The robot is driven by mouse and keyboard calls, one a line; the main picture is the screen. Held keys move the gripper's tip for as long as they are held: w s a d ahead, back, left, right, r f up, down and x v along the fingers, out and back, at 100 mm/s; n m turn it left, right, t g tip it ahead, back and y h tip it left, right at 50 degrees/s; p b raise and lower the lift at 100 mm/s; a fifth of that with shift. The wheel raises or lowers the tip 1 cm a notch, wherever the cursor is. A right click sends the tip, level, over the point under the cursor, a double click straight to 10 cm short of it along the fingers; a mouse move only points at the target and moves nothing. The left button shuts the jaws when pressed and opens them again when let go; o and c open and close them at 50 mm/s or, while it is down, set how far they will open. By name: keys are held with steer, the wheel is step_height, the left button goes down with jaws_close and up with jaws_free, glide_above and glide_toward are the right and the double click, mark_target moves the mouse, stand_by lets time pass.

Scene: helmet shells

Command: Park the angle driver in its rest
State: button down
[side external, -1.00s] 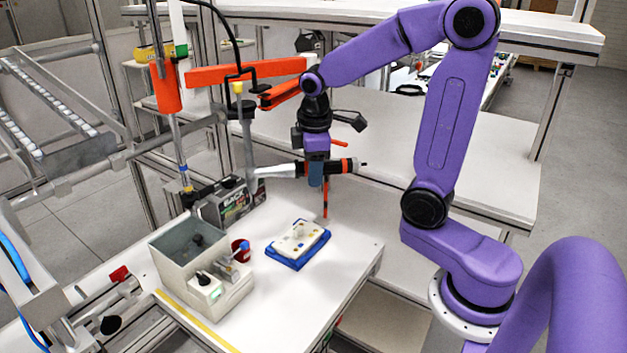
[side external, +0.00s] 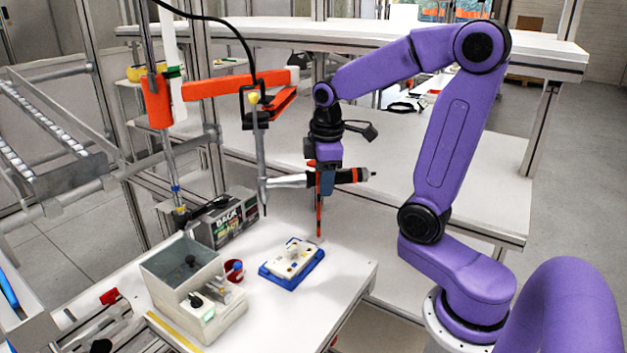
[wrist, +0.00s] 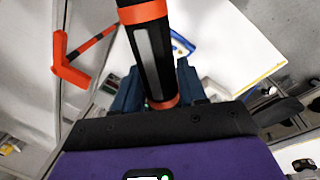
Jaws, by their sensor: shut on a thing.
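The angle driver (side external: 345,176) has a black-and-orange handle and a silver neck that runs left. My gripper (side external: 326,185) is shut on the handle and holds the driver roughly level above the table. In the wrist view the driver's handle (wrist: 150,50) stands between my blue fingers (wrist: 155,92). In the side view the driver's head overlaps a grey upright tool (side external: 259,140) hanging from the orange arm; I cannot tell whether they touch. I cannot clearly pick out the driver's rest. A thin orange upright (side external: 319,222) shows just below my gripper.
A white part in a blue tray (side external: 291,264) lies on the table below. A grey bin (side external: 180,265), a red cup (side external: 234,272) and a dark labelled box (side external: 225,222) stand left. The orange arm (side external: 215,90) reaches in from the left. The table's right part is clear.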

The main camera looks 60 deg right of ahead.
mark_target(348, 172)
steer(key=shift+s+d, duration=0.5)
steer(key=shift+d, duration=0.3)
steer(key=shift+s+d, duration=0.55)
steer(key=shift+d, duration=0.3)
steer(key=shift+s+d, duration=0.5)
steer(key=shift+d, duration=0.3)
steer(key=s+d, duration=0.5)
steer(key=d, duration=0.3)
steer(key=shift+s+d, duration=0.15)
steer(key=shift+d, duration=0.2)
steer(key=w+d, duration=0.4)
steer(key=d, duration=0.1)
steer(key=shift+a, duration=0.1)
jaws_free()
steer(key=shift+r, duration=0.15)
